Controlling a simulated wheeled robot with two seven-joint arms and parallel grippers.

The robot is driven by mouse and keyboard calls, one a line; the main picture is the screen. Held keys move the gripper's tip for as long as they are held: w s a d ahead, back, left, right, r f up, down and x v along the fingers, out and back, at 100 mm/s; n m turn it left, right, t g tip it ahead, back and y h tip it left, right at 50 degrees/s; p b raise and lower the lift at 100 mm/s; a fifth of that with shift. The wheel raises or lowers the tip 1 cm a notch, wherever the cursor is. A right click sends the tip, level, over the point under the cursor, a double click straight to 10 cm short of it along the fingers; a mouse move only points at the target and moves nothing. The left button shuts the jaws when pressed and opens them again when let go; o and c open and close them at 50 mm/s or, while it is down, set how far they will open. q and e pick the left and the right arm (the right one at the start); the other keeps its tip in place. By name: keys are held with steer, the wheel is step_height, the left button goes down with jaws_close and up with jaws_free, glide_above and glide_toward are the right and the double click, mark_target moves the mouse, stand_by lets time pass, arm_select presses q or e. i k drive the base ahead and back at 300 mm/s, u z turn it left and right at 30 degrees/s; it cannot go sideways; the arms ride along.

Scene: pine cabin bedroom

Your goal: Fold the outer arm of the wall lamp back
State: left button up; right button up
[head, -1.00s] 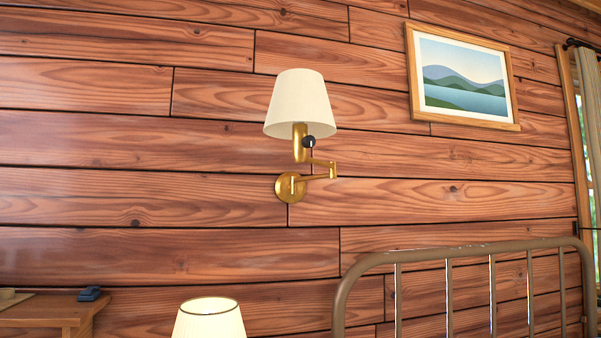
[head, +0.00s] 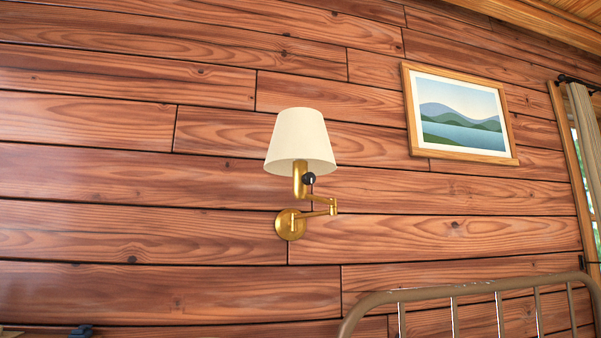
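The wall lamp (head: 300,142) is on the plank wall near the middle of the head view, with a cream shade and a brass body. Its round brass wall plate (head: 290,224) sits below the shade. An inner arm runs right from the plate to an elbow joint (head: 333,207). The outer arm (head: 320,198) runs from that elbow back left to the lamp's upright stem (head: 299,180). A dark knob (head: 309,178) is on the stem below the shade. Neither of my grippers shows in the head view.
A metal bed headboard (head: 470,292) stands at the lower right. A framed landscape picture (head: 460,113) hangs to the right of the lamp. A curtain (head: 585,140) and window are at the right edge. A small dark blue object (head: 80,331) shows at the lower left.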

mark_target(299, 145)
steer(key=k, duration=0.55)
steer(key=u, duration=0.25)
steer(key=i, duration=1.3)
steer(key=u, duration=0.4)
